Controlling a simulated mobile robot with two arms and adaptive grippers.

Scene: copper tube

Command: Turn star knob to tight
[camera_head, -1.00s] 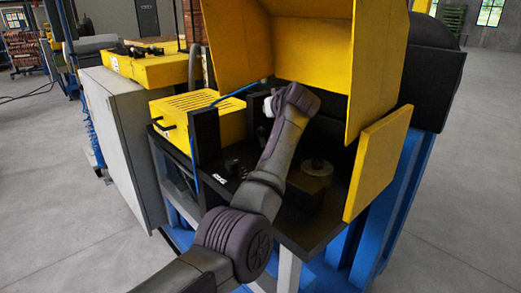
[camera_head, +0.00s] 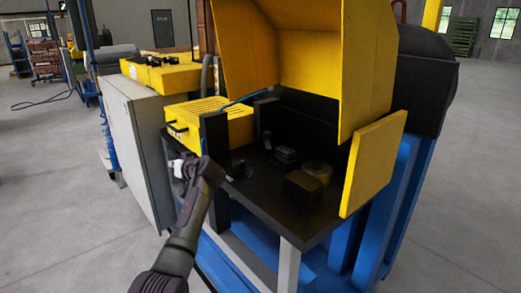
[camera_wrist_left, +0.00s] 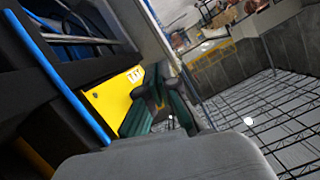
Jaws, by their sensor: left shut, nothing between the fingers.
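I cannot pick out the star knob with certainty. My left gripper (camera_head: 178,166) is at the bench's left front corner, mostly hidden by my wrist, apart from the fittings. In the left wrist view its dark green fingers (camera_wrist_left: 157,100) are together with nothing held, in front of a yellow surface. My right gripper is not in view.
A yellow hood (camera_head: 300,60) stands raised over the black bench (camera_head: 290,215), with a yellow side panel (camera_head: 374,165) at right. A yellow slotted box (camera_head: 210,122) and grey cabinet (camera_head: 138,150) are left. Open floor (camera_head: 450,210) lies right.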

